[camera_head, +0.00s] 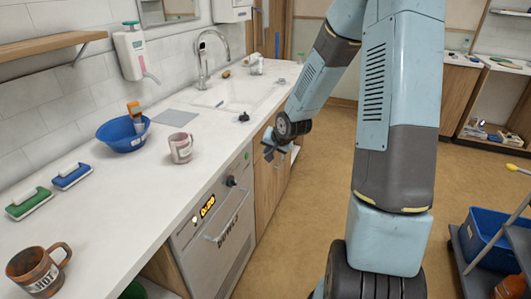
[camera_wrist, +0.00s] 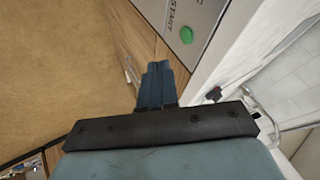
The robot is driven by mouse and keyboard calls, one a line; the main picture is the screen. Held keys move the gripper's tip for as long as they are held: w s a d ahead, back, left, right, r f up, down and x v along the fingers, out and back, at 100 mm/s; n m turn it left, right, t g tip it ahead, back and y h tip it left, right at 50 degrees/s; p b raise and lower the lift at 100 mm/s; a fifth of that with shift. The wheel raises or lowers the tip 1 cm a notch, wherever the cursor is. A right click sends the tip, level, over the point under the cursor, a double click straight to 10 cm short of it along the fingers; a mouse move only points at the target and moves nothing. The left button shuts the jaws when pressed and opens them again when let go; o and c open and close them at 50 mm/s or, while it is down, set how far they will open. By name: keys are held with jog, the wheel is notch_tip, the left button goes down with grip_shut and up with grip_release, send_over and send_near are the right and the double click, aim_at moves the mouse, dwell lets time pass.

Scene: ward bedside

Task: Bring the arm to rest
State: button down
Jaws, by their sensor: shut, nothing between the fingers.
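My arm rises at the right of the head view and bends down toward the counter's front. My gripper (camera_head: 270,146) hangs beside the counter's front edge, near the wooden cabinet doors. In the wrist view its two blue-grey fingers (camera_wrist: 158,72) lie side by side, shut with nothing between them. It points down past the appliance front, and a green start button (camera_wrist: 186,35) shows just beyond the fingers.
The white counter (camera_head: 215,131) holds a brown mug (camera_head: 36,272), a pinkish mug (camera_head: 181,148), a blue bowl (camera_head: 121,136), two brushes and a sink (camera_head: 235,94). An appliance (camera_head: 215,235) is built in below. A blue crate (camera_head: 490,240) stands on a cart at right. Floor between is clear.

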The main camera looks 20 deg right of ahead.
jog(key=shift+s+r, duration=0.15)
jog(key=shift+r, duration=0.05)
dwell(0.3)
jog(key=s+d+r+n+h, duration=0.1)
jog(key=s+r+n+h, duration=0.1)
jog(key=s+r, duration=0.55)
jog(key=s+d+r+n+h, duration=0.1)
jog(key=s+r, duration=0.4)
jog(key=r, duration=0.5)
jog(key=s+r+n, duration=0.1)
jog(key=s+r, duration=0.3)
jog(key=s, duration=0.6)
jog(key=s+a+r+n+g, duration=0.1)
jog(key=s+r, duration=0.4)
jog(key=s, duration=0.5)
jog(key=shift+s+a+r+g+y, duration=0.2)
jog(key=shift+a+g+y, duration=0.1)
jog(key=shift+y, duration=0.1)
jog(key=shift+d, duration=0.1)
dwell(0.4)
